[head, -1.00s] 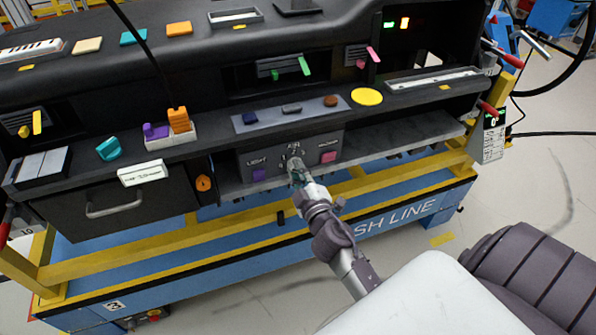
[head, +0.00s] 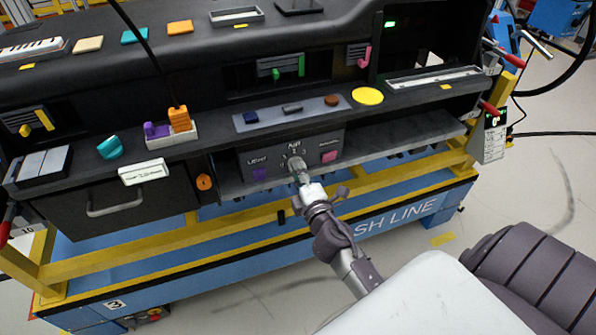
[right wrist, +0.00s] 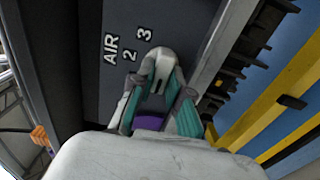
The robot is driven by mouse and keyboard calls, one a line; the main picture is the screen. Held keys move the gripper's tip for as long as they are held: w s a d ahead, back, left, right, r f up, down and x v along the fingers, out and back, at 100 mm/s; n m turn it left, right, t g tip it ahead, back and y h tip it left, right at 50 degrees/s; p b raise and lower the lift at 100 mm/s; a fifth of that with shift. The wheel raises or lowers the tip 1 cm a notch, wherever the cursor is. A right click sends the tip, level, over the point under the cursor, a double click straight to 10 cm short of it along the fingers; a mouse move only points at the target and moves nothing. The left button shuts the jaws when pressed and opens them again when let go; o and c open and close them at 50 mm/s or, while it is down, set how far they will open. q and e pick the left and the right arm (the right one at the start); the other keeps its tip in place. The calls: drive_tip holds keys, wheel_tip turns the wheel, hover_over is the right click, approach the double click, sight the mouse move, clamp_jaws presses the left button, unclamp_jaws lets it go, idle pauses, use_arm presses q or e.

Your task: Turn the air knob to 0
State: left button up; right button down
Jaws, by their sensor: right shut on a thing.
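The air knob (right wrist: 160,58) is a grey knob on the dark control panel under the dashboard, below the AIR label (head: 294,145). My right gripper (head: 298,172) reaches up to it from the lower right and is shut on it. In the right wrist view, the gripper's teal-padded fingers (right wrist: 158,92) lie on both sides of the knob. The numbers 2 and 3 show beside it there. The fingers partly hide the dial, and I cannot tell which number the knob points to. My left gripper is not in view.
A purple light button (head: 260,174) sits left of the knob and a pink button (head: 329,156) right of it. A grey shelf (head: 405,138) extends right. A yellow rail (head: 235,229) runs below. A drawer (head: 115,208) is at left.

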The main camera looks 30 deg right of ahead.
drive_tip(key=shift+w+d+r, duration=0.1)
drive_tip(key=shift+r, duration=0.15)
drive_tip(key=c, duration=1.1)
unclamp_jaws()
drive_tip(key=shift+f, duration=0.2)
drive_tip(key=v, duration=0.7)
